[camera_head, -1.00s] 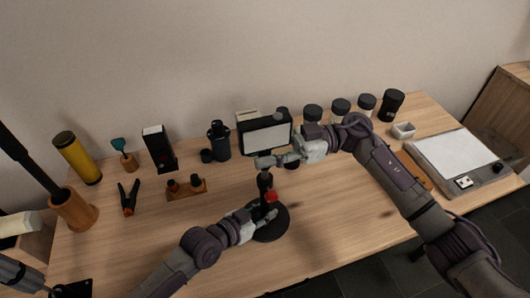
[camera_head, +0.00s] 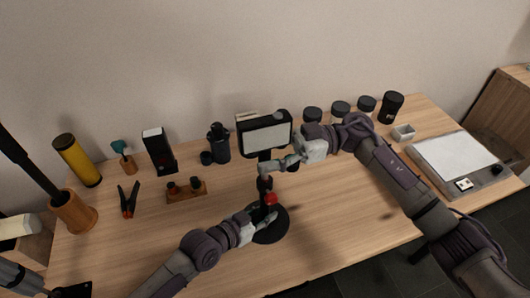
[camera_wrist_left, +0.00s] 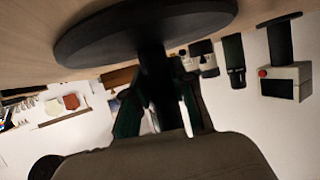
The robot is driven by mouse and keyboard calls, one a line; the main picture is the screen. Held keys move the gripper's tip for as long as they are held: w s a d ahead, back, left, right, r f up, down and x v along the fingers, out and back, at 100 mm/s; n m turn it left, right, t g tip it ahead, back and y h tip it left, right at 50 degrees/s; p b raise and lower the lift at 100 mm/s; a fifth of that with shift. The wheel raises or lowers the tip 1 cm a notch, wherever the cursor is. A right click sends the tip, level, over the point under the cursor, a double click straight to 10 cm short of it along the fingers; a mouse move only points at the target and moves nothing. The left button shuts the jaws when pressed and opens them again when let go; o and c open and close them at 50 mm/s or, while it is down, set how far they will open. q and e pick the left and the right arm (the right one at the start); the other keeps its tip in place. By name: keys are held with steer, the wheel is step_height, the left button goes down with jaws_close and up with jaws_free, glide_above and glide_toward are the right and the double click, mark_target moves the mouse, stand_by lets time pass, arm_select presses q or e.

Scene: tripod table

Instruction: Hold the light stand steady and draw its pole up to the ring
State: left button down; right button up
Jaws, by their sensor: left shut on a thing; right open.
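The black light stand has a round base (camera_head: 270,228) on the table's front middle, an upright pole (camera_head: 264,155) and a red knob (camera_head: 271,198). A lamp panel (camera_head: 266,137) with a pale face is at the pole's top. My left gripper (camera_head: 264,219) is shut on the lower pole, just above the base. In the left wrist view the pole (camera_wrist_left: 158,85) runs between the fingers, with the base (camera_wrist_left: 145,30) above. My right gripper (camera_head: 266,167) is open beside the upper pole, below the panel. I cannot make out a ring mark.
A wooden block (camera_head: 186,191) and an orange-handled clamp (camera_head: 129,199) lie left. A flat white-topped device (camera_head: 455,160) is at right. The table right of the base is clear.

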steer(key=v, duration=1.2)
arm_select(q)
steer(key=c, duration=0.9)
jaws_free()
